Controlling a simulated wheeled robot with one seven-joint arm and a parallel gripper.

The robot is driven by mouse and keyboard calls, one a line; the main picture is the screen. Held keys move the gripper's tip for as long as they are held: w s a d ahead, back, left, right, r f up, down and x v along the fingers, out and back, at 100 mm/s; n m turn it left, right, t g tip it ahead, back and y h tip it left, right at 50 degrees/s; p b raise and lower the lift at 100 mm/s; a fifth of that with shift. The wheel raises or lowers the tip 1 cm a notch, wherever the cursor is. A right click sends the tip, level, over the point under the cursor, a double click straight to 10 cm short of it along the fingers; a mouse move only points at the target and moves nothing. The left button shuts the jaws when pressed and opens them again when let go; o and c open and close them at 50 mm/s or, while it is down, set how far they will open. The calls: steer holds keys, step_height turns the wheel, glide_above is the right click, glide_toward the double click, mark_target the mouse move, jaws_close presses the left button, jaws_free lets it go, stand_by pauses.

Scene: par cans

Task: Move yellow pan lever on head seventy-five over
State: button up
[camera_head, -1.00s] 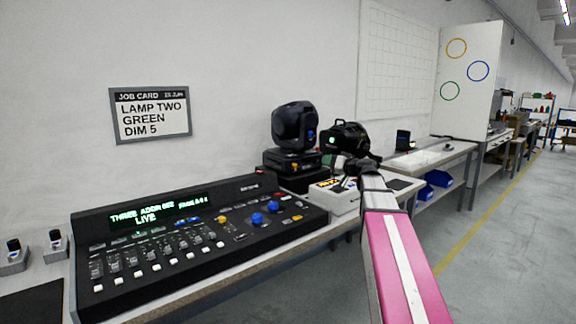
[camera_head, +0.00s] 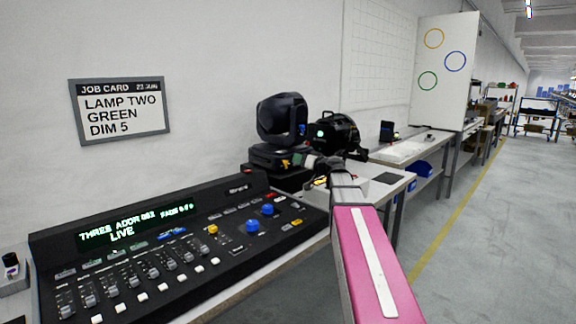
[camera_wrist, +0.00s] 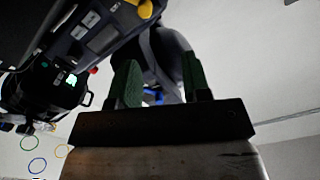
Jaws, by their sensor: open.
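The black moving head (camera_head: 283,118) stands on its dark base (camera_head: 268,157) on the bench. A small yellow lever (camera_head: 285,162) shows on the base's front in the head view. In the wrist view, which looks tilted, the base fills the top left and the yellow lever (camera_wrist: 146,9) is at the top edge. My gripper (camera_wrist: 161,76) is open, with nothing between its two green-padded fingers; the lever lies beyond the fingertips, apart from them. In the head view my gripper (camera_head: 326,167) is at the right of the base, its fingers hard to make out.
A lighting console (camera_head: 170,250) with faders and blue knobs fills the front left. A second black lamp (camera_head: 335,135) stands behind my gripper. A job card (camera_head: 120,109) hangs on the wall. The floor (camera_head: 480,240) at the right is clear.

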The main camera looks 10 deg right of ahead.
mark_target(287, 163)
steer(key=shift+w+a+f, duration=0.55)
steer(key=shift+w+a, duration=0.2)
steer(key=shift+w, duration=0.25)
steer(key=shift+w+a+f, duration=0.55)
steer(key=shift+w+a, duration=0.15)
steer(key=shift+w, duration=0.35)
steer(key=shift+w+a+f, duration=0.55)
steer(key=shift+w+a, duration=0.2)
steer(key=shift+w, duration=0.25)
steer(key=shift+c, duration=0.3)
jaws_close()
